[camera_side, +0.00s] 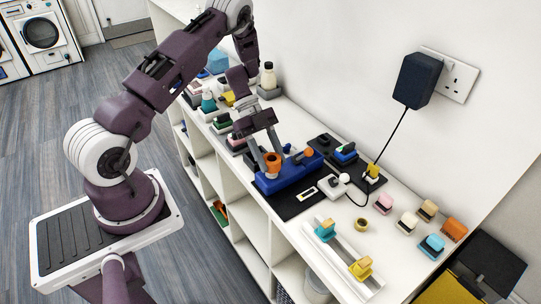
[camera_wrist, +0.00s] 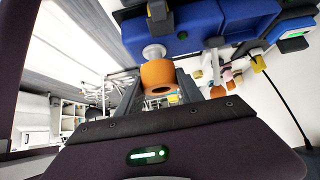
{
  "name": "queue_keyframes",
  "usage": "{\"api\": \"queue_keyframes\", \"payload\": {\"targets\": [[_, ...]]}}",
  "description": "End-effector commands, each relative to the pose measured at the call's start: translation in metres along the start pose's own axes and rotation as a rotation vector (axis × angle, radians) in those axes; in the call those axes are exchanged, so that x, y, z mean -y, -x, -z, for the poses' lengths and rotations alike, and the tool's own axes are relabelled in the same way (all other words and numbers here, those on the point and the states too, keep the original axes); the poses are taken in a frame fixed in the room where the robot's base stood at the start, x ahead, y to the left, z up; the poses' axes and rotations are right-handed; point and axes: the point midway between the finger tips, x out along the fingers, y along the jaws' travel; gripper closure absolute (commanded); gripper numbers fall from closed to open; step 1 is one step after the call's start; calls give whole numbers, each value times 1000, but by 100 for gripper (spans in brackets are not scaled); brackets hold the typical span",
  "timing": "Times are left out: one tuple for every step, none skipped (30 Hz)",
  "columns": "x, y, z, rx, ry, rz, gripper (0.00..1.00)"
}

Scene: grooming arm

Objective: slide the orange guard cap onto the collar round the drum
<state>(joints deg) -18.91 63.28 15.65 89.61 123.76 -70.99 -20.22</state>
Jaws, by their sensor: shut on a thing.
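The orange guard cap (camera_side: 272,161) is between the fingers of my gripper (camera_side: 266,154), which is shut on it. In the wrist view the cap (camera_wrist: 158,77) shows as an orange ring with a dark opening, between the two grey fingers (camera_wrist: 160,92). A blue machine (camera_side: 290,174) lies on a dark mat, right by the cap. In the wrist view a pale round drum end (camera_wrist: 153,51) sticks out of the blue body (camera_wrist: 185,28) just beyond the cap. The collar is not clearly visible; I cannot tell whether the cap touches it.
A small orange knob (camera_side: 308,153) is on the machine's right end. A yellow ring (camera_side: 360,198) and several coloured blocks stand on the white top. Bottles and blocks crowd the far left, and the wall runs behind.

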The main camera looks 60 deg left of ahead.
Motion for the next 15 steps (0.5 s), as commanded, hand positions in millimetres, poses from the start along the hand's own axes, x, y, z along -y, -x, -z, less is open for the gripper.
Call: {"api": "queue_keyframes", "payload": {"targets": [[0, -1, -1, 0, 0, 0, 100], [0, -1, -1, 0, 0, 0, 100], [0, -2, -2, 0, 0, 0, 100], [0, -3, -3, 0, -1, 0, 100], [0, -3, -3, 0, -1, 0, 100], [0, -4, -4, 0, -1, 0, 100], [0, -4, -4, 0, -1, 0, 100], [0, -5, -5, 0, -1, 0, 100], [0, -6, -6, 0, -1, 0, 100], [0, -6, -6, 0, -1, 0, 100], [0, -7, -7, 0, -1, 0, 100], [0, -8, -8, 0, -1, 0, 100], [0, -8, -8, 0, -1, 0, 100], [0, -9, -8, 0, -1, 0, 100], [0, -9, -9, 0, -1, 0, 100]]}}
